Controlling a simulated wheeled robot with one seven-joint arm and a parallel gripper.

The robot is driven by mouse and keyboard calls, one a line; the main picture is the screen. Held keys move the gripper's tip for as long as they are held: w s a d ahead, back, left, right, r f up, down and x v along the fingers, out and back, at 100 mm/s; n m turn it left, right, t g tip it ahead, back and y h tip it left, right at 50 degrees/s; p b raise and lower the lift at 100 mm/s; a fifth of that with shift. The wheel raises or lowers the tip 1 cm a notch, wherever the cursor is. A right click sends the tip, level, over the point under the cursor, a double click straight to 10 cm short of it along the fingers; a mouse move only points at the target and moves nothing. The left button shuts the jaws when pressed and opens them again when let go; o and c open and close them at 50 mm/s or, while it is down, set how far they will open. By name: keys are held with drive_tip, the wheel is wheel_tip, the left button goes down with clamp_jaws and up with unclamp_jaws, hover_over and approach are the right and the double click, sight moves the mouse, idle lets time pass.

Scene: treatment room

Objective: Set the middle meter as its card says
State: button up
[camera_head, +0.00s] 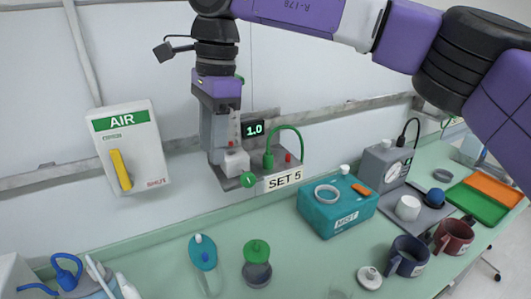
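A wall meter with a small dark display (253,129) reading 1.0 in green stands behind my gripper. A card (283,180) on the front of its grey base reads SET 5. A green knob (248,180) sticks out at the base's lower left, and a green hose (290,128) loops up from a green fitting (268,160). My gripper (234,158) points down in front of the meter's left part, just above the green knob. It hides much of the meter there. The gap between its fingers is not clear, and I cannot tell whether it touches anything.
An AIR box (145,150) with a yellow lever (121,170) is on the wall at left. The green counter (315,262) below holds a teal box (335,222), a grey device with a dial (385,165), two mugs (408,257), green (478,203) and orange trays (495,188), and small jars.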

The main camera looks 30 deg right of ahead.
drive_tip(key=m+h, duration=0.1)
drive_tip(key=h, duration=0.1)
hover_over(248, 174)
drive_tip(key=shift+f, duration=0.95)
drive_tip(key=shift+d+f, duration=0.1)
drive_tip(key=shift+f, duration=0.2)
drive_tip(key=shift+f+p, duration=0.65)
drive_tip(key=shift+f, duration=2.9)
clamp_jaws()
